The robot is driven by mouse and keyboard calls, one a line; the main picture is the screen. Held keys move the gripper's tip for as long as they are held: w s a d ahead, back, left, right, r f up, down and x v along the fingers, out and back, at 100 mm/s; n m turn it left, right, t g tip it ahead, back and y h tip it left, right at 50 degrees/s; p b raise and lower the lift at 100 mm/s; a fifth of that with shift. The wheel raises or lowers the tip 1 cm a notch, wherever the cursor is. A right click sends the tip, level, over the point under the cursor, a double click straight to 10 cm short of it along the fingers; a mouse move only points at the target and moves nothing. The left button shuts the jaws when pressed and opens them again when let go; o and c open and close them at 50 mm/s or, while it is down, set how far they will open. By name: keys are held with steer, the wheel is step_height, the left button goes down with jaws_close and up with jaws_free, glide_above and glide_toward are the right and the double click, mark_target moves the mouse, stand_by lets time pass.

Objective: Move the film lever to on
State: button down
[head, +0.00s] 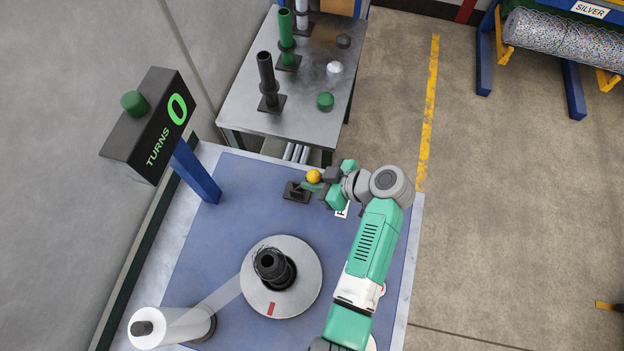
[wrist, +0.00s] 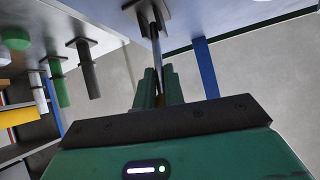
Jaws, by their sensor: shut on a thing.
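The film lever has a black base (head: 297,191) on the blue mat and a yellow ball knob (head: 313,177). Its rod leans right in the head view. My gripper (head: 322,184) is at the knob end, with its fingers shut on the lever. In the wrist view, the thin metal rod (wrist: 156,48) runs from the base plate down between my two green fingers (wrist: 159,90). A bit of yellow shows between them. My gripper partly covers a white label (head: 342,210), whose text I cannot read whole.
A grey turntable (head: 257,296) with a black coil stands on the blue mat. A white film roll (head: 160,327) is at the lower left, its film stretched to the turntable. A "TURNS 0" display (head: 160,125) stands left. A metal table (head: 240,95) with posts is behind.

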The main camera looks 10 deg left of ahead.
steer(key=shift+w+d, duration=0.1)
steer(key=shift+d, duration=0.05)
steer(key=c, duration=1.3)
jaws_free()
steer(key=shift+d+r, duration=0.1)
steer(key=shift+d, duration=0.15)
steer(key=shift+o, duration=0.7)
steer(key=shift+a, duration=0.15)
steer(key=v, duration=0.7)
steer(key=shift+d+r, duration=0.25)
steer(key=shift+d, duration=0.05)
